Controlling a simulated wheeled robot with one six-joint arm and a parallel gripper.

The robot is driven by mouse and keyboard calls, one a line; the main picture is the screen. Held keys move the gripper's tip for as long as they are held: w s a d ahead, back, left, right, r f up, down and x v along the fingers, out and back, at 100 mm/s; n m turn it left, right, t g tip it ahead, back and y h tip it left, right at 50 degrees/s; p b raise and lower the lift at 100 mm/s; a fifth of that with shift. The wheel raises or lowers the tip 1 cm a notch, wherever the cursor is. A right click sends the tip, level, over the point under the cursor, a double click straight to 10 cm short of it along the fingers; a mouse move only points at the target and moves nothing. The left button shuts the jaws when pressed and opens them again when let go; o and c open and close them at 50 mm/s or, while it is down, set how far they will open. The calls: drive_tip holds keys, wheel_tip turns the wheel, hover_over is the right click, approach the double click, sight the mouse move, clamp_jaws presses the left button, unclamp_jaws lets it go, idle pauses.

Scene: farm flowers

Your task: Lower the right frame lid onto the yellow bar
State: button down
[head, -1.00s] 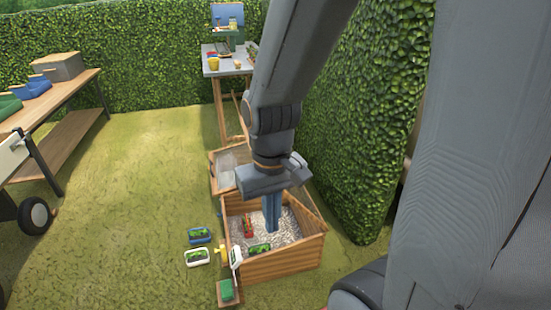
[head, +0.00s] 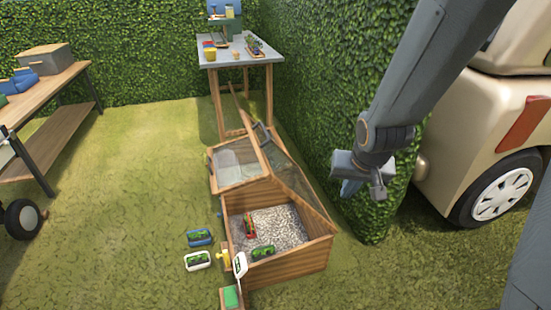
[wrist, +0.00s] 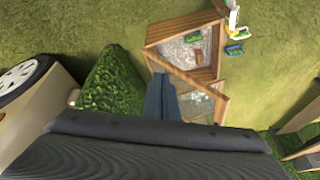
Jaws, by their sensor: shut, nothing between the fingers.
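The wooden frame box (head: 290,262) stands open on the grass, with gravel inside. The right frame lid (head: 297,184), a wood-edged clear panel, stands raised and slanted at the box's far right side, apart from the front rim. In the wrist view its wooden edge (wrist: 186,77) runs diagonally near my fingers. A small yellow piece (head: 223,257) is at the box's front left corner; I cannot tell if it is the yellow bar. My gripper (head: 350,187) is shut and empty, above and right of the lid. It also shows in the wrist view (wrist: 162,98).
Another framed clear panel (head: 237,163) lies behind the box. Small planters (head: 199,238) sit at its left, and a red tool (head: 249,226) and plant tray (head: 263,252) inside. A hedge (head: 325,90) and vehicle (head: 495,150) limit the right. Open grass lies left.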

drive_tip(key=w+a+f+m+t+y+b, duration=0.1)
drive_tip(key=w+a+f+t, duration=0.1)
drive_tip(key=w, duration=0.4)
drive_tip(key=w+a+f+t+y+b, duration=0.1)
drive_tip(key=w+a+f+t, duration=0.15)
drive_tip(key=w, duration=0.35)
drive_tip(key=m+t+y+b, duration=0.3)
drive_tip(key=t+y, duration=0.2)
drive_tip(key=y, duration=0.1)
hover_over(269, 163)
drive_tip(key=d, duration=0.3)
drive_tip(key=f, duration=0.1)
drive_tip(key=shift+a+f, duration=0.75)
drive_tip(key=shift+a, duration=0.15)
drive_tip(key=shift+s+a+f+t+h, duration=0.15)
drive_tip(key=shift+a+f+t+h, duration=0.15)
drive_tip(key=shift+a+f, duration=0.2)
drive_tip(key=shift+a, duration=0.1)
